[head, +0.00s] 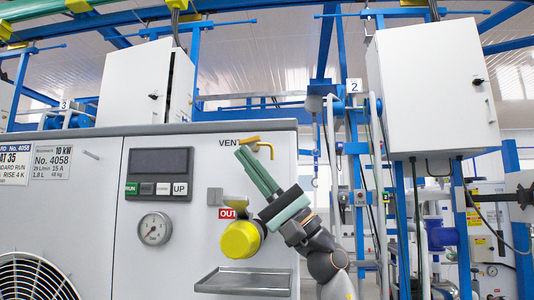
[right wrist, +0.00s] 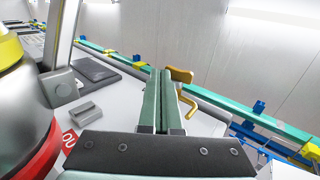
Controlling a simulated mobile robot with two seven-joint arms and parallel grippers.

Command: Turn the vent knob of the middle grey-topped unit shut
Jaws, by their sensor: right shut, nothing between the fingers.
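The grey-topped unit (head: 95,200) fills the left of the head view, with its dark grey top edge along the panel. Its vent knob (head: 249,140) is an ochre bar at the upper right, beside the VENT label, with a bent brass pipe (head: 270,150) to its right. My right gripper (head: 241,151) reaches up from the lower right, its green fingers shut and empty, tips just below the knob. In the right wrist view the knob (right wrist: 181,76) stands just right of the fingertips (right wrist: 161,72); I cannot tell whether they touch. My left gripper is not in view.
A yellow-capped outlet (head: 241,239) juts out below the vent, above a metal drip tray (head: 243,281). A pressure gauge (head: 155,228) and a display with buttons (head: 158,174) sit to the left. Blue frames and a white cabinet (head: 435,90) stand behind.

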